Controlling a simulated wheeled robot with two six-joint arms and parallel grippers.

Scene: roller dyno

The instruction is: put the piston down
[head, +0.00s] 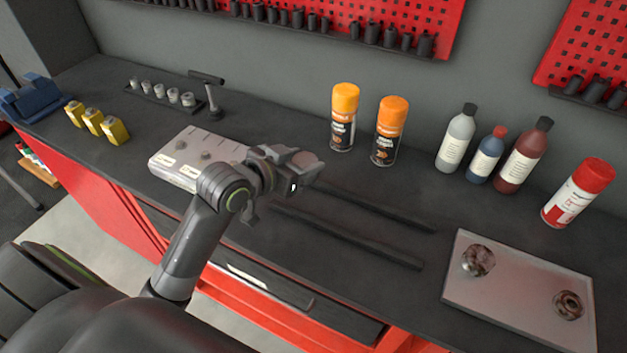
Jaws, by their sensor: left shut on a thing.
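My left gripper (298,167) is above the dark workbench (345,190), near the middle of the view. It is shut on a grey metal thing, which I take to be the piston. The piston is mostly hidden by the jaws and wrist, and its outline cannot be told apart from the gripper. A light grey block or tray (180,160) with small labels and dark round spots lies just left of the gripper, partly behind my left forearm. My right gripper is not in view.
Two dark rails (350,238) lie right of the gripper. Orange-capped cans (343,118), several bottles (487,153) and a red-capped can (578,193) stand behind. A grey plate (515,305) with two metal parts lies at right. Yellow blocks (95,122) stand at left.

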